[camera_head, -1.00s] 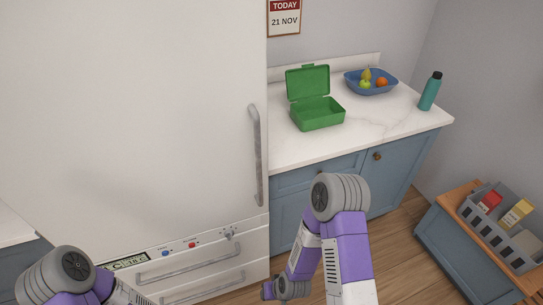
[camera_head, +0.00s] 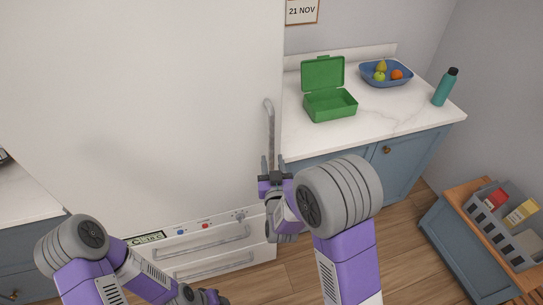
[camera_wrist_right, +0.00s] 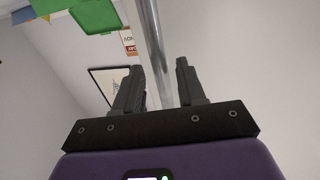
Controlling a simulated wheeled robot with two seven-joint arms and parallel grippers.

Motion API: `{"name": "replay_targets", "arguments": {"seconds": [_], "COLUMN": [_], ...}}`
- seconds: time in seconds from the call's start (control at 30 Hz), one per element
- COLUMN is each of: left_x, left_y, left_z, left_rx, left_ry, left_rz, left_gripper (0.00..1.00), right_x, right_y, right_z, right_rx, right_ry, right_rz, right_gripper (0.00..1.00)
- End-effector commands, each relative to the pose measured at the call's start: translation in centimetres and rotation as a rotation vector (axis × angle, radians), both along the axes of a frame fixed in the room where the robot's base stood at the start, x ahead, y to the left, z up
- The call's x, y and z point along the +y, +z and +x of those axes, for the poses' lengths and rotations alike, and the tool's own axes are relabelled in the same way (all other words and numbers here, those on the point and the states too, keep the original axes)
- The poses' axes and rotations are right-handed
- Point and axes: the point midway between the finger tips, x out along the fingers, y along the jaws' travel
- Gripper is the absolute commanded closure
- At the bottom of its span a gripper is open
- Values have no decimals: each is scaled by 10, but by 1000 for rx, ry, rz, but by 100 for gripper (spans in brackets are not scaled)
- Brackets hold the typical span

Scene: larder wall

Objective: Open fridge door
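The white fridge door (camera_head: 150,90) is shut and fills the left and middle of the head view. Its vertical grey handle (camera_head: 270,125) is near the door's right edge. My right gripper (camera_head: 272,165) is at the lower part of the handle. In the right wrist view, the handle (camera_wrist_right: 153,50) runs between the two spread fingers (camera_wrist_right: 158,80), with gaps visible beside it. My left arm is at the lower left of the head view, its gripper (camera_head: 205,296) low at the bottom edge, too partly seen to tell its opening.
Drawers with handles (camera_head: 205,240) lie below the door. The counter (camera_head: 385,115) on the right holds a green lunch box (camera_head: 330,103), a blue fruit bowl (camera_head: 385,78) and a teal bottle (camera_head: 445,88). A grey crate (camera_head: 500,225) stands on a low cabinet at right.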

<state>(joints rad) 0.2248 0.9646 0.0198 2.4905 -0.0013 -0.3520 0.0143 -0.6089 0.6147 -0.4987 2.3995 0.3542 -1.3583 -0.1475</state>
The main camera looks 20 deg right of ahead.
Motion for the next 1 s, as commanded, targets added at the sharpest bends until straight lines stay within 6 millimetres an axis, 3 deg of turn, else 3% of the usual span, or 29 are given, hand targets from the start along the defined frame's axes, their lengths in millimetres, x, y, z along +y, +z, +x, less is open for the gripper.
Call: {"name": "replay_targets", "arguments": {"seconds": [0.2, 0.53, 0.8, 1.0], "left_x": [0, 0, 0, 0], "left_y": [1, 1, 1, 1], "left_z": [0, 0, 0, 0], "left_rx": [0, 0, 0, 0], "left_ry": [0, 0, 0, 0], "left_rz": [0, 0, 0, 0], "left_gripper": [57, 57, 57, 57], "right_x": [-4, -4, -4, -4], "right_y": [0, -1, -1, -1], "right_z": [23, 28, 27, 27], "right_rx": [1, 2, 2, 2], "right_ry": [0, 1, 1, 2], "right_rz": [0, 0, 0, 0], "right_gripper": [60, 60, 100, 100]}}
